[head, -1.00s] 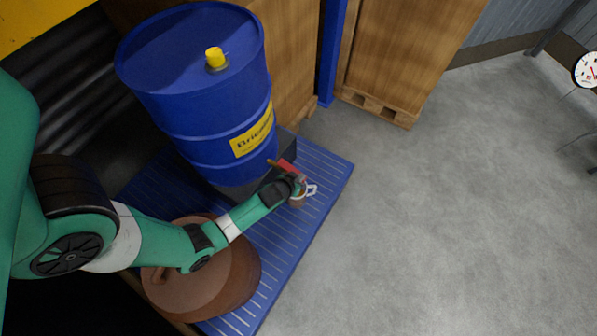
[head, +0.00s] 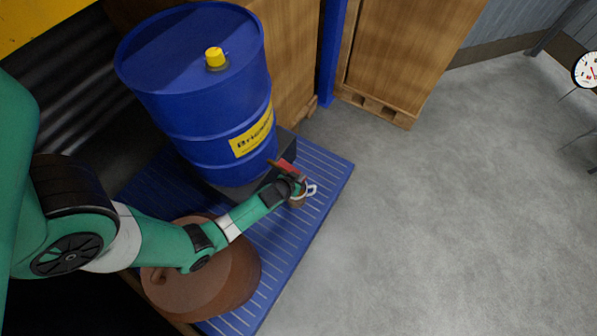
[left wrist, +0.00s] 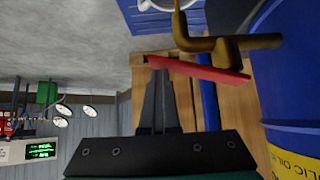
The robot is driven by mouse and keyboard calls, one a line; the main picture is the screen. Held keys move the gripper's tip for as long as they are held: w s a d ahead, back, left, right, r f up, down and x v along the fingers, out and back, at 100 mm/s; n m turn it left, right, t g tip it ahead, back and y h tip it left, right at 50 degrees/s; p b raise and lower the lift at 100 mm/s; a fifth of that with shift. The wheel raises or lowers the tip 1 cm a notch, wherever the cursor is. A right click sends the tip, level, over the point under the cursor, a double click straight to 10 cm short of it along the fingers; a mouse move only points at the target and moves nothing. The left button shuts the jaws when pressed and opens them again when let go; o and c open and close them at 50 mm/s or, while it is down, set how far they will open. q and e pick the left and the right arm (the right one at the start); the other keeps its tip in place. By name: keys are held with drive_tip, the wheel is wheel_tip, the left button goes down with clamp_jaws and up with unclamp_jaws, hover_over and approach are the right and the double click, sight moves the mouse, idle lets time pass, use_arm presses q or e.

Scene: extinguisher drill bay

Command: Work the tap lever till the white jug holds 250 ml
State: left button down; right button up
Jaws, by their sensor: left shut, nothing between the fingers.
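The white jug (head: 310,190) stands on the blue ribbed platform below the tap, its handle to the right. Something brown shows in it, but I cannot read the level. In the left wrist view only part of the jug (left wrist: 160,4) shows, at the top edge. The red tap lever (head: 287,167) sits on a brass tap (left wrist: 220,46) at the blue drum. My left gripper (head: 300,179) is shut and empty, beside the lever and above the jug. In the left wrist view its fingertips (left wrist: 158,72) are close to the red bar (left wrist: 200,69); I cannot tell whether they touch. My right gripper is out of view.
The blue drum (head: 195,95) with a yellow label stands on a dark block on the platform (head: 325,165). A brown round vessel (head: 225,275) sits under my left arm. A blue post (head: 331,50) and wooden crates (head: 405,50) stand behind. The grey floor at right is clear.

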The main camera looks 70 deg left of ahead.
use_arm(q)
drive_tip(key=shift+s+f, duration=0.25)
drive_tip(key=shift+f, duration=0.05)
drive_tip(key=s+d+r+p, duration=0.3)
drive_tip(key=d+r+p, duration=0.4)
drive_tip(key=r, duration=0.4)
drive_tip(key=shift+p, duration=0.45)
